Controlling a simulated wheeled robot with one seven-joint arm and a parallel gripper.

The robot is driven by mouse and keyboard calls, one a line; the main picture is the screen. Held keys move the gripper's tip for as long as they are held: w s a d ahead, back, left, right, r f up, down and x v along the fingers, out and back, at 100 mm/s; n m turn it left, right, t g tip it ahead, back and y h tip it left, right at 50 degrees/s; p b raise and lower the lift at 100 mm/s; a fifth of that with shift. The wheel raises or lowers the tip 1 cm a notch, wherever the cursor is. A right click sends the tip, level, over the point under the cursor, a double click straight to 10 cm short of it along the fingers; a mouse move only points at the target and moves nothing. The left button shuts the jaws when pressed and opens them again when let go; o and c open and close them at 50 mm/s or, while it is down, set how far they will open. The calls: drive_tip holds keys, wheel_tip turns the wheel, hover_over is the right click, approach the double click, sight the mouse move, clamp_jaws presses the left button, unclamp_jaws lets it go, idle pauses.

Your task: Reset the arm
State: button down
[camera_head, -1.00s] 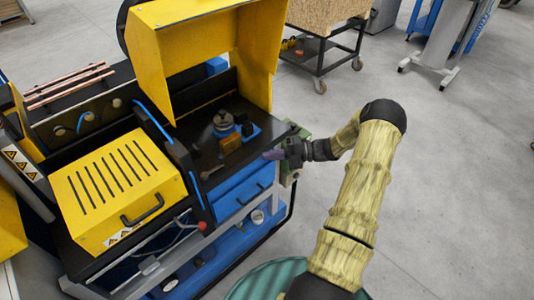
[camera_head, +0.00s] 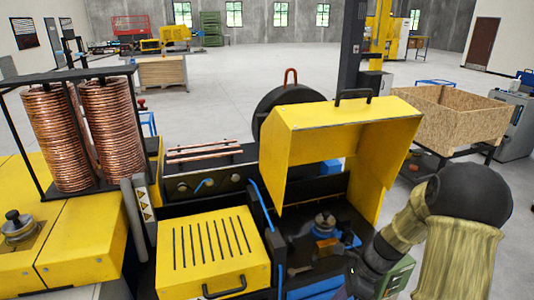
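My arm (camera_head: 455,235), wrapped in a yellowish cover with black joints, stands at the lower right. Its dark forearm reaches left and down toward the machine's open bay. My gripper is at or below the lower edge near the bay, and its fingers cannot be made out. The machine has a raised yellow hood (camera_head: 335,130) over a dark bay with a blue and metal fixture (camera_head: 325,225). A closed yellow slotted cover (camera_head: 212,250) is left of the bay.
Copper coils (camera_head: 108,125) stand on a black rack at the left. Copper tubes (camera_head: 203,150) lie on the machine behind the slotted cover. A wooden crate (camera_head: 450,118) on a cart stands at the right. Open floor lies behind the machine.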

drive_tip(key=s+a+r+n+t+h, duration=0.3)
drive_tip(key=s+r+n+h, duration=0.3)
drive_tip(key=n, duration=1.4)
wheel_tip(320, 180, up, 3)
drive_tip(key=s+t, duration=0.1)
drive_tip(key=s, duration=0.2)
drive_tip(key=shift+a+f+n, duration=0.2)
drive_tip(key=shift+n, duration=0.2)
drive_tip(key=shift+w, duration=0.1)
idle(0.5)
